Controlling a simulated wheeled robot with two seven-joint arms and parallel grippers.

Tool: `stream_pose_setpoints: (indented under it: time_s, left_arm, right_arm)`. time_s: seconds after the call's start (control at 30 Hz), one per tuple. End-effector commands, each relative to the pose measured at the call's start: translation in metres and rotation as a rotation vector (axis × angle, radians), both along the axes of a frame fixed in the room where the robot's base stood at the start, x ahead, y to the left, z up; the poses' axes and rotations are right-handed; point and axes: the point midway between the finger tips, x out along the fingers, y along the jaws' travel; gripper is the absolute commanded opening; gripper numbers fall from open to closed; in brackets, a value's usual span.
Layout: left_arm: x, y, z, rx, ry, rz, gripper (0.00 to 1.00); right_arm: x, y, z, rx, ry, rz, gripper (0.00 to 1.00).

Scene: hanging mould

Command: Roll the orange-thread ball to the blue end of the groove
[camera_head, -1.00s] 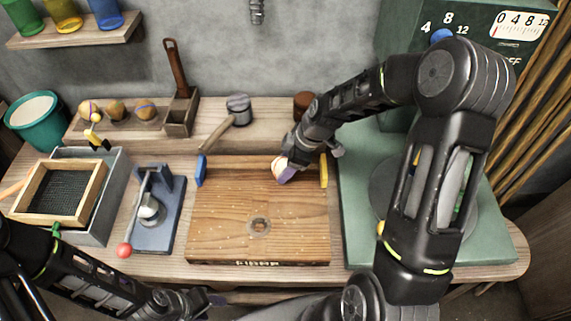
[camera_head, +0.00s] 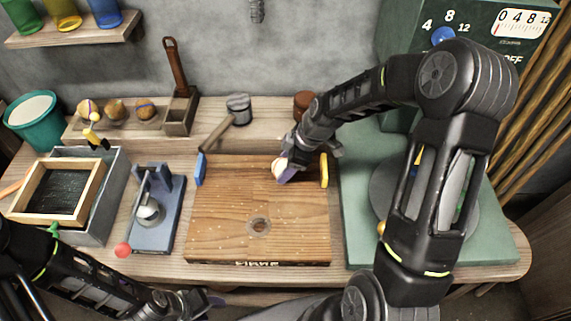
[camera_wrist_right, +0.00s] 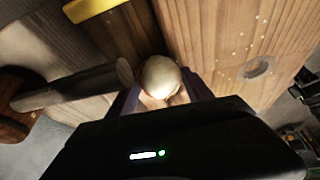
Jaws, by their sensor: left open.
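The wooden board (camera_head: 230,215) has a groove along its back edge, with a blue block (camera_head: 200,169) at the left end and a yellow block (camera_head: 323,170) at the right end. A pale wooden ball (camera_head: 279,168) is at the groove, nearer the yellow end; its thread is not clear. My right gripper (camera_head: 287,172) is at the ball. In the right wrist view the ball (camera_wrist_right: 160,77) is between the fingertips; whether both press on it is unclear. My left gripper (camera_head: 208,299) is open and low, in front of the board.
Several other things stand around: a rack with three balls (camera_head: 116,110), a mallet (camera_head: 238,108), a blue press with a red knob (camera_head: 150,211), and a framed sieve (camera_head: 60,192) at left. A green machine (camera_head: 440,90) is at right. The groove left of the ball looks clear.

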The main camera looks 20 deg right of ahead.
Motion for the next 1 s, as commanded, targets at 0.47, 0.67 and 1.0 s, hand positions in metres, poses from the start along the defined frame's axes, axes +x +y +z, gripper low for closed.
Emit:
stream_pose_setpoints:
  time_s: [0.47, 0.67, 1.0]
  left_arm:
    - [0.0, 0.0, 0.0, 0.0, 0.0, 0.0, 0.49]
    - [0.0, 0.0, -0.001, 0.0, 0.0, 0.0, 0.49]
    - [0.0, 0.0, -0.008, 0.0, -0.001, 0.0, 0.49]
  right_arm:
    - [0.0, 0.0, 0.0, 0.0, 0.0, 0.0, 0.82]
    - [-0.001, -0.003, 0.007, -0.001, -0.002, -0.001, 0.82]
    - [-0.014, -0.018, 0.055, -0.002, -0.005, -0.002, 0.82]
